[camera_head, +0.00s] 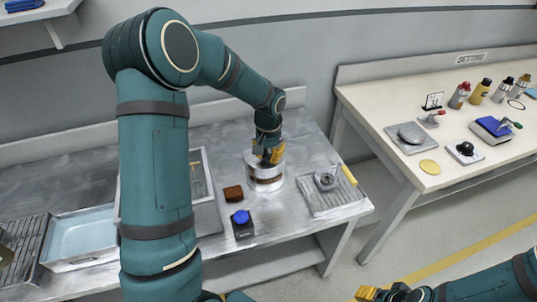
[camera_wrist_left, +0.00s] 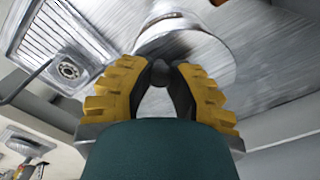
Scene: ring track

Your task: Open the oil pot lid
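The oil pot (camera_head: 265,184) is a shiny metal cylinder with a reddish-brown band, standing upright on the metal bench. In the left wrist view its round silver lid (camera_wrist_left: 205,50) shows beneath my fingers, with a small dark knob (camera_wrist_left: 160,73). My left gripper (camera_head: 268,158) is over the pot top. In the left wrist view its yellow fingers with dark pads close in on both sides of the knob and appear to touch it. I see no gap between lid and pot. My right gripper (camera_head: 380,294) shows only partly at the bottom edge, away from the bench.
A ribbed metal tray (camera_head: 330,203) with a small round part lies right of the pot. A cream table (camera_head: 375,105) with bottles and tools stands at right, across a gap.

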